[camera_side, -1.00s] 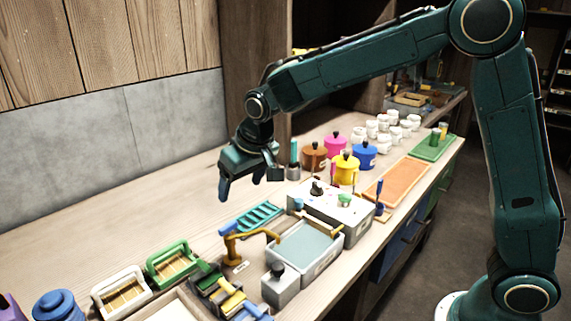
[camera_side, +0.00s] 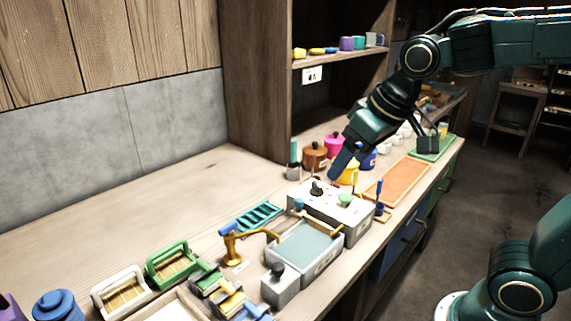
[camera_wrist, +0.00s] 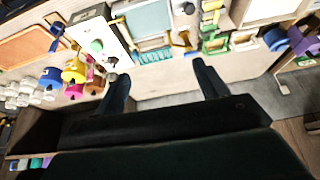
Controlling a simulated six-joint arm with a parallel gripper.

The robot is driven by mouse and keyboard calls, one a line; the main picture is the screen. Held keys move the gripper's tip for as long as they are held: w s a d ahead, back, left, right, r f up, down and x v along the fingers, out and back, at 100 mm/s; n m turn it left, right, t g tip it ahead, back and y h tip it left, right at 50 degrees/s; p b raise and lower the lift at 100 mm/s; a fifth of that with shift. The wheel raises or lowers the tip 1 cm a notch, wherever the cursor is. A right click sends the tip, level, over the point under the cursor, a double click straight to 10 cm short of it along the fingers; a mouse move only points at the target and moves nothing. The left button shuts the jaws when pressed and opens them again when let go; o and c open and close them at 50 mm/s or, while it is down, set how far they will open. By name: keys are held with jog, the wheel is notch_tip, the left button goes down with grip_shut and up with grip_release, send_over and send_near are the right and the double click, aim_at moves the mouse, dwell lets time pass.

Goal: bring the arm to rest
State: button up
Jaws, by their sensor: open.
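My gripper (camera_side: 345,160) is in the air above the bench, over the row of lidded pots and the white box with knobs. In the wrist view my gripper (camera_wrist: 163,88) shows two dark fingers spread well apart with nothing between them. The side view shows the fingers nearly edge-on, overlapping the yellow pot (camera_side: 350,174) and blue pot (camera_side: 369,162) behind them. I cannot tell the exact height above the pots. My arm reaches in from the upper right.
The white box with knobs (camera_side: 328,212) and a grey basin (camera_side: 303,249) stand on the bench (camera_side: 130,205). An orange tray (camera_side: 397,182) lies to the right. Green and white framed moulds (camera_side: 172,264) sit front left. A shelf (camera_side: 340,58) stands behind.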

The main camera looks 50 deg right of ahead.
jog(key=s+d+f, duration=0.2)
jog(key=s, duration=0.9)
jog(key=shift+s, duration=0.4)
jog(key=shift+c, duration=0.2)
